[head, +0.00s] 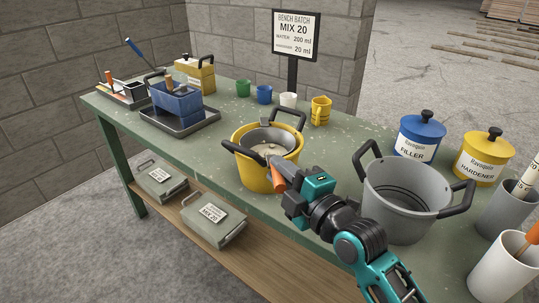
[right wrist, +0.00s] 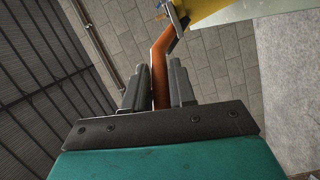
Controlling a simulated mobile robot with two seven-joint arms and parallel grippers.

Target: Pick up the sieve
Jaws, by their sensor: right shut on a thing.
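The sieve (head: 266,137) is a grey metal bowl with an orange handle. It sits in the mouth of the yellow bucket (head: 256,176), with pale material showing inside. My right gripper (head: 282,182) is at the bucket's near right side, shut on the orange handle. In the right wrist view the handle (right wrist: 162,62) runs up between the two fingers (right wrist: 161,88) of that gripper. The yellow bucket's edge also shows at the top there. My left gripper is not in view.
A grey bucket (head: 397,202) with dark handles stands close to the right of my arm. Blue (head: 422,137) and yellow (head: 484,156) tins stand behind it. Bare green bench (head: 223,124) lies left of the yellow bucket.

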